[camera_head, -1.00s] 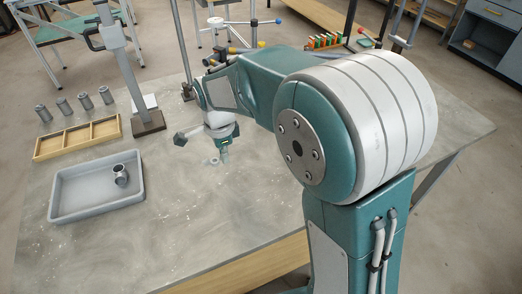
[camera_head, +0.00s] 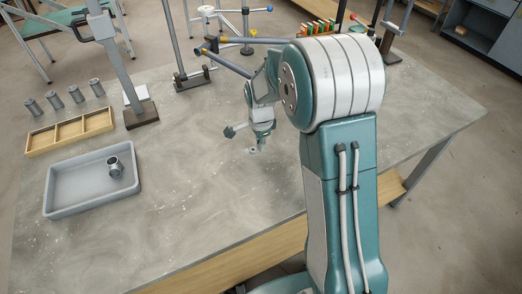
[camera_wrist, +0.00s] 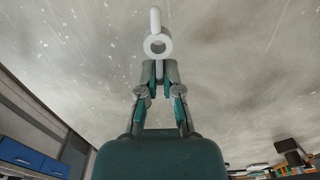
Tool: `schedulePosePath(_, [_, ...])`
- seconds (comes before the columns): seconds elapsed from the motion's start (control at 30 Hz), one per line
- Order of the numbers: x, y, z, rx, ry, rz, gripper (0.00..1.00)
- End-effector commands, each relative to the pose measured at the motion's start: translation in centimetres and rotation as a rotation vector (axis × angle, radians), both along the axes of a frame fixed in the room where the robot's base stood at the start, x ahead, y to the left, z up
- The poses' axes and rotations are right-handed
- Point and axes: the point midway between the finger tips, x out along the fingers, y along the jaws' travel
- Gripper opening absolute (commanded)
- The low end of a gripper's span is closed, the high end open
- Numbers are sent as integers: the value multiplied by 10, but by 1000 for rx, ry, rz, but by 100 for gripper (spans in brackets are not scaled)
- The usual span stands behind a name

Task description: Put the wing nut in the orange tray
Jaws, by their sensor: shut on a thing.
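My gripper (camera_wrist: 159,68) is shut on a pale grey part, taken to be the wing nut (camera_wrist: 167,47), which has a round ring and one arm pointing away from my fingers. In the head view my gripper (camera_head: 261,146) points down over the middle of the table, with the wing nut (camera_head: 252,151) small and pale at its tips. Whether the part touches the table is hard to tell. No clearly orange tray shows. A grey tray (camera_head: 85,205) lies at the left with a metal cup (camera_head: 115,167) in it, and a tan wooden divided tray (camera_head: 38,146) lies behind it.
Several metal cylinders (camera_head: 76,94) stand behind the wooden tray. A grey post on a dark base (camera_head: 141,115) and a second stand (camera_head: 190,81) rise behind. Rods and coloured knobs are at the back. The table (camera_head: 200,200) between my gripper and the grey tray is clear.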

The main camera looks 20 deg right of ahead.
Motion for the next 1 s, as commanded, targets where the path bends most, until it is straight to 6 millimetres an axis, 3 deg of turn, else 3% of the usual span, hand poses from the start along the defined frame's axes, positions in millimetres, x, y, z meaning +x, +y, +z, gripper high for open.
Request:
schedulePosePath(0.2, [0,-2,-32,0,2,0,0])
schedulePosePath(0.5, [1,-1,-34,0,0,-1,0])
schedulePosePath(0.6, [1,-1,-33,0,0,-1,43])
schedulePosePath(1.0, [1,-1,-30,0,-1,-1,43])
